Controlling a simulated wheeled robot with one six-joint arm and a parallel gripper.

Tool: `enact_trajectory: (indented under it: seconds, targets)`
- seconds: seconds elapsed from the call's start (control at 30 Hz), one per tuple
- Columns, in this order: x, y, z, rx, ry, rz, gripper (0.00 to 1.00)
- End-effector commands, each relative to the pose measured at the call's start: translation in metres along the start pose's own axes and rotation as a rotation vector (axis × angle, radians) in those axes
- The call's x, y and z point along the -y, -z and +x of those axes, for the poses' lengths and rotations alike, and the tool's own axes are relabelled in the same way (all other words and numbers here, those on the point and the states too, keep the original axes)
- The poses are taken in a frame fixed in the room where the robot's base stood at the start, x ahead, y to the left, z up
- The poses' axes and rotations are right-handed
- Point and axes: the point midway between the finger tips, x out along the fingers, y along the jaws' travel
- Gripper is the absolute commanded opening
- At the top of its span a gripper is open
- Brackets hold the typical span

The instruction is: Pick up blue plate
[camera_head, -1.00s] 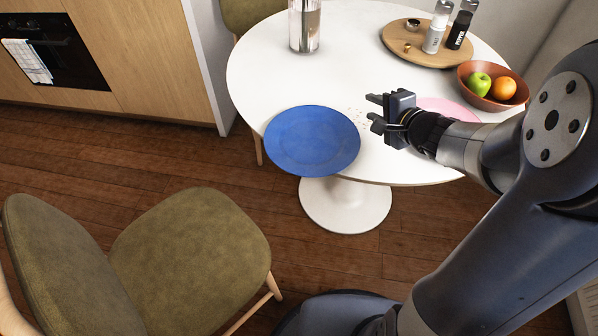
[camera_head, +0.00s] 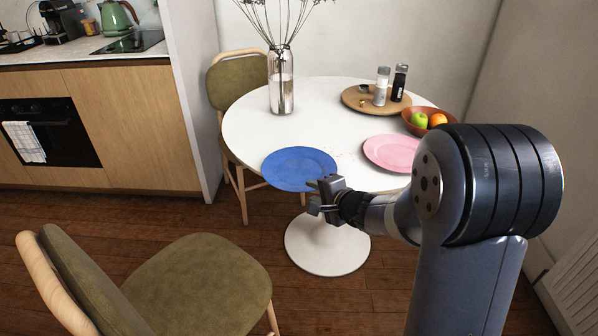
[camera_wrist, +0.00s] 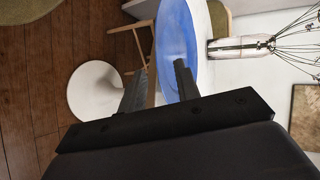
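The blue plate (camera_head: 296,167) lies flat on the white round table near its front left edge, its near rim at or slightly over the edge. My gripper (camera_head: 316,196) is at the plate's near right rim, fingers pointing left. In the wrist view the two fingers (camera_wrist: 160,82) are apart, with nothing clamped between them. The blue plate (camera_wrist: 176,38) shows ahead of and between the fingers, partly hidden by the right one. I cannot tell whether the rim is inside the finger gap or whether a finger touches it.
A pink plate (camera_head: 392,153) lies to the right on the table (camera_head: 340,120). A glass vase (camera_head: 281,85), a wooden board (camera_head: 357,99) with shakers and a fruit bowl (camera_head: 418,128) stand farther back. A green chair (camera_head: 195,285) is at the front left.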

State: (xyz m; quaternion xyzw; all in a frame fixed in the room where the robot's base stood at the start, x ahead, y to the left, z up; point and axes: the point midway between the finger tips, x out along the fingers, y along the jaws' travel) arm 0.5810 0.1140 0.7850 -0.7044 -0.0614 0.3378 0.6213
Motion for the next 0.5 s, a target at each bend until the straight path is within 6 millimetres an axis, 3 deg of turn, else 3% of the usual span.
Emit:
enact_trajectory:
  seconds: [0.2,0.43,0.5]
  targets:
    - [0.000,0.000,0.021,0.001,0.001,0.000,0.31]
    - [0.000,0.000,0.023,0.000,0.001,0.000,0.31]
    - [0.000,0.000,0.022,0.000,0.001,0.000,0.27]
